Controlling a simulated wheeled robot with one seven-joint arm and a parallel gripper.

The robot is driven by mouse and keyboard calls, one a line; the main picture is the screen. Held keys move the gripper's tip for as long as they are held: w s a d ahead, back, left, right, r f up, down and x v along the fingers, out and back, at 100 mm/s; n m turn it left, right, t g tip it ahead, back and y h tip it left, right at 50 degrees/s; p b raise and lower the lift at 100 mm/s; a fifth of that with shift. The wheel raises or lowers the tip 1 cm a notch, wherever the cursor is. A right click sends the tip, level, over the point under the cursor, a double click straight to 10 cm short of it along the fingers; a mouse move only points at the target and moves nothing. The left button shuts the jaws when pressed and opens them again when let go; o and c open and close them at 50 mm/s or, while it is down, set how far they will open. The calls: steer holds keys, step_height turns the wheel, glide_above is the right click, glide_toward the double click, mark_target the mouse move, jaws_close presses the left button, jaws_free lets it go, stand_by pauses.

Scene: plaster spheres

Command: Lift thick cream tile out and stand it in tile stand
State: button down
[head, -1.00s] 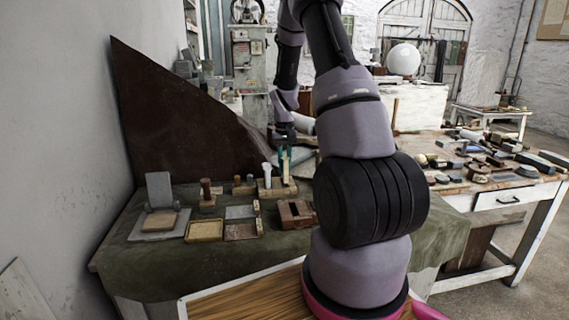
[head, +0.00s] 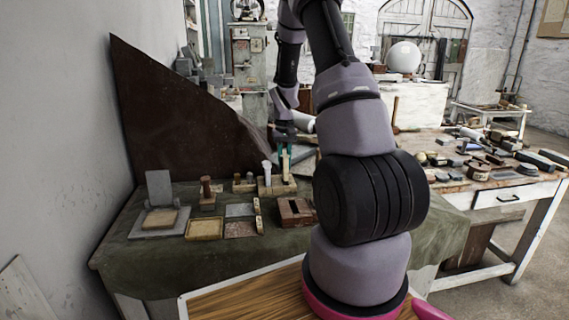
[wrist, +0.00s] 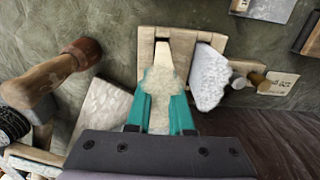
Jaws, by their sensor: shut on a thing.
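My gripper (head: 285,152) has teal fingers, shut on the thick cream tile (wrist: 160,88). It holds the tile upright over a pale wooden rack (head: 277,189), which also shows in the wrist view (wrist: 146,45). I cannot tell whether the tile's lower end is clear of the rack's slot. A white tile (wrist: 209,76) leans in the rack beside my fingers. A reddish-brown block (head: 296,211) with a dark slot sits in front of the rack and looks like the tile stand. Its slot looks empty.
Shallow trays (head: 205,229) lie to the left of the stand, and a grey upright plate (head: 159,188) stands farther left. A wooden mallet (wrist: 55,75) and a pale slab (wrist: 101,108) lie close to the rack. My arm hides the cloth's right part.

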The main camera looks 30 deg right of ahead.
mark_target(284, 171)
steer(key=shift+f, duration=1.8)
steer(key=c, duration=0.7)
jaws_free()
steer(key=shift+r, duration=2.05)
